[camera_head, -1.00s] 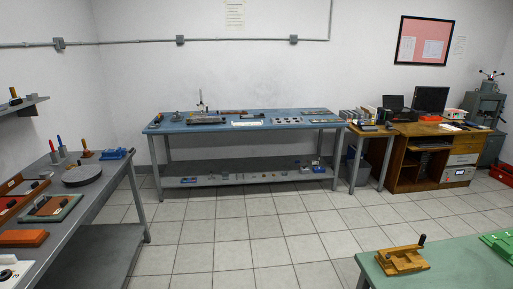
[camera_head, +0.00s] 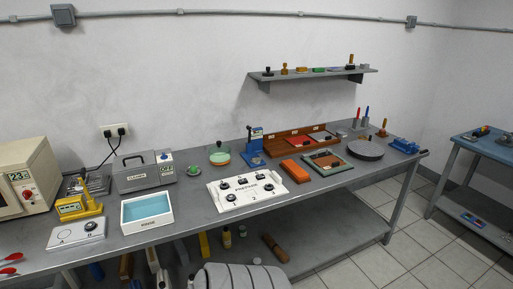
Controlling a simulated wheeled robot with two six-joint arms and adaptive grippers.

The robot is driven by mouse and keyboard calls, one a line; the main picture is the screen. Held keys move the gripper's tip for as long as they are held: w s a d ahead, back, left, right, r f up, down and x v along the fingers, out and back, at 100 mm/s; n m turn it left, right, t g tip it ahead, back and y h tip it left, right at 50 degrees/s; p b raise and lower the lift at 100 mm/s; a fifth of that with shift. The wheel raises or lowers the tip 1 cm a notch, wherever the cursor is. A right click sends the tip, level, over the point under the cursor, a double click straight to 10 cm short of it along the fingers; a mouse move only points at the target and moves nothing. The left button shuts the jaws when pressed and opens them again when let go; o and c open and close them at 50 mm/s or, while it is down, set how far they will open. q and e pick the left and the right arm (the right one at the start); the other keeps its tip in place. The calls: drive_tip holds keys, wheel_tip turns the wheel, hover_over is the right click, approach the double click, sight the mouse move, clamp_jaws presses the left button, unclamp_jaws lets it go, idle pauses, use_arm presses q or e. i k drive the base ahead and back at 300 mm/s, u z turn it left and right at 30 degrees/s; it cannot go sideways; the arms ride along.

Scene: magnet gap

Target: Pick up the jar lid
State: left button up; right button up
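I cannot make out for certain which object is the jar lid. Small round things stand on the long grey bench (camera_head: 330,193). One is a green round dish with a dark knob (camera_head: 219,157). Another is a small round piece with a green top (camera_head: 193,169). A flat dark grey disc (camera_head: 365,150) lies farther right. Neither of my grippers shows in the view.
The bench holds a beige oven-like box (camera_head: 27,180), a grey case (camera_head: 141,173), a white-and-blue bin (camera_head: 147,213) and a white panel with knobs (camera_head: 246,193). A wall shelf (camera_head: 312,81) hangs above. A blue table (camera_head: 480,150) stands right, across open tiled floor.

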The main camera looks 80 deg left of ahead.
sight(219, 149)
drive_tip(key=u, duration=2.15)
